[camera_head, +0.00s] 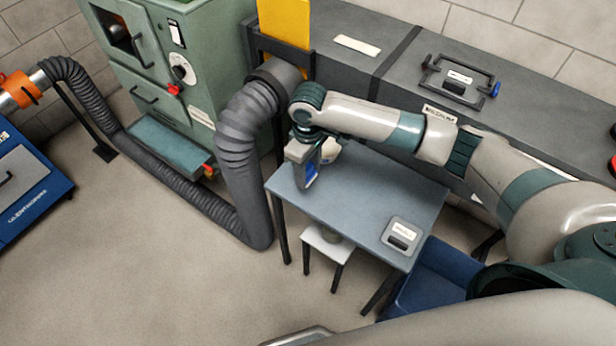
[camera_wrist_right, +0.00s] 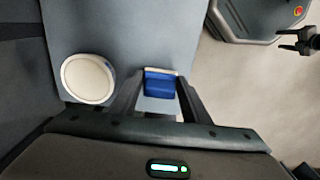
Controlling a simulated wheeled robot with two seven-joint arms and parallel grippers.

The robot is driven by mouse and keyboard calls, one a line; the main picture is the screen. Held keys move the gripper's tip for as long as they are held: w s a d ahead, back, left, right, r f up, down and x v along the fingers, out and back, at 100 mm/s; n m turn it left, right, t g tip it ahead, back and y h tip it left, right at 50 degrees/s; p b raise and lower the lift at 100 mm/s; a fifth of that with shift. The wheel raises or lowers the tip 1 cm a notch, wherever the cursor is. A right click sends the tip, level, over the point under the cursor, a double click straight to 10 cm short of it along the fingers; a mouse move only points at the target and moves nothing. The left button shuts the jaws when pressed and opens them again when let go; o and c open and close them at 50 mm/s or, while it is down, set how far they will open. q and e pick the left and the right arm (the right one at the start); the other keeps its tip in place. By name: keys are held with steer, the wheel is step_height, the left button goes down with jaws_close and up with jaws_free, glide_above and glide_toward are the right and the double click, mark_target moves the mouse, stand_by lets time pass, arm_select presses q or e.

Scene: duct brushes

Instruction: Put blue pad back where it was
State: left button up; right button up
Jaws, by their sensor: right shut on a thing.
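My right gripper (camera_head: 306,168) is over the far left part of the grey-blue table (camera_head: 350,200), pointing down. It is shut on the blue pad (camera_wrist_right: 160,84), which sits between its two fingers in the wrist view. A bit of the blue pad (camera_head: 312,174) also shows below the gripper in the head view. The pad has a pale edge. I cannot tell whether it touches the table. My left gripper does not show in the head view.
A round white-topped container (camera_wrist_right: 88,78) stands close beside the right gripper. A grey block with a label (camera_head: 402,235) lies at the table's near right corner. A ribbed hose (camera_head: 245,130) runs left of the table. A dark duct (camera_head: 400,60) runs behind. The table's middle is clear.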

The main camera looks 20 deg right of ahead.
mark_target(308, 180)
stand_by(0.3)
steer(key=shift+f+p, duration=0.5)
steer(key=shift+f, duration=1.6)
steer(key=o, duration=0.9)
steer(key=shift+f, duration=0.1)
step_height(308, 180, up, 12)
steer(key=shift+r+b, duration=0.15)
steer(key=shift+b, duration=0.65)
steer(key=shift+a, duration=0.1)
